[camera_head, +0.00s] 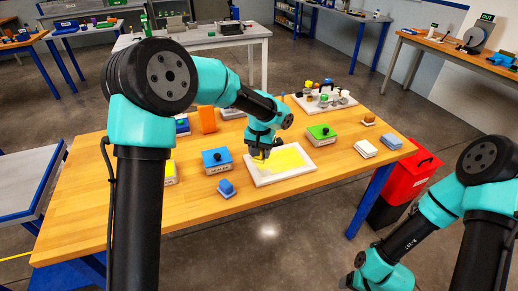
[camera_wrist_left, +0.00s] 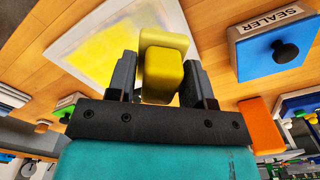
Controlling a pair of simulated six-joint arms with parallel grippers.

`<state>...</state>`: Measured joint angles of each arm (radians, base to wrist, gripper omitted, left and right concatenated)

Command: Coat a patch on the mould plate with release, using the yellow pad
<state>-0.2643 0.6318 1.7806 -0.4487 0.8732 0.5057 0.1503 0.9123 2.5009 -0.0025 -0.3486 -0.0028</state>
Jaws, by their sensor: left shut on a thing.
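The white mould plate (camera_head: 308,168) lies on the wooden table and carries a broad yellow patch (camera_head: 290,158) on its top. My left gripper (camera_head: 261,153) is over the left part of the plate, shut on the yellow pad (camera_head: 260,159). In the left wrist view, the pad's yellow block (camera_wrist_left: 163,76) sits between the two dark fingers, with the plate (camera_wrist_left: 170,14) beyond it. I cannot tell whether the pad touches the plate. My right arm shows at the lower right, but its fingers do not show.
A blue SEALER box (camera_head: 216,161) with a black knob and a blue pad (camera_head: 226,189) are left of the plate. A yellow box (camera_head: 170,172) is partly behind my left arm. A green box (camera_head: 322,133), a white block (camera_head: 366,149) and a blue block (camera_head: 391,142) stand to the right.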

